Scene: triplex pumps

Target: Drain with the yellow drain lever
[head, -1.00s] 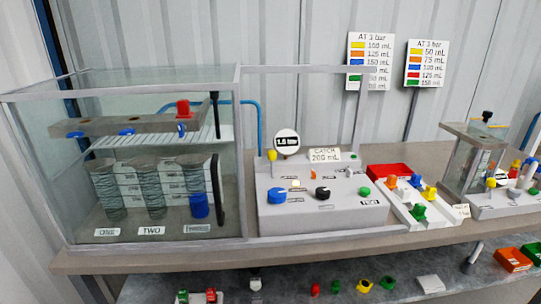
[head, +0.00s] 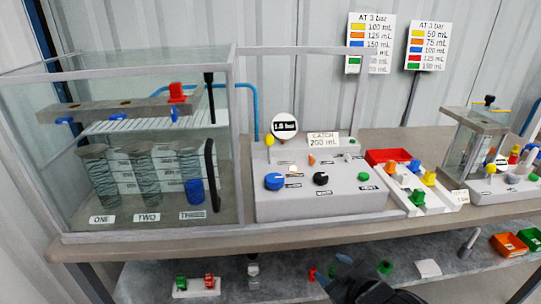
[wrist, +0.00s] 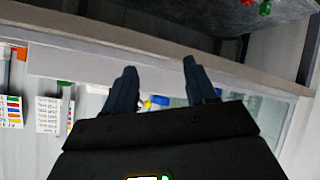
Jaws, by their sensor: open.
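A small yellow knob-like part (head: 269,140) stands at the back left of the grey control box (head: 320,205); I cannot tell for sure that it is the drain lever. Another yellow part (head: 490,169) sits on the smaller unit at the right. The clear tank (head: 20,150) left of the box holds three ribbed cylinders. My gripper (head: 345,275) is at the bottom of the head view, low in front of the bench, apart from the box. In the wrist view its two dark fingers (wrist: 162,85) are spread with nothing held between them.
The bench edge (head: 300,238) runs between my gripper and the control box. Blue (head: 274,181), black (head: 320,179) and green (head: 364,177) knobs stand on the box. A red tray (head: 375,157) is to its right. The lower shelf (head: 140,280) carries several small coloured parts.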

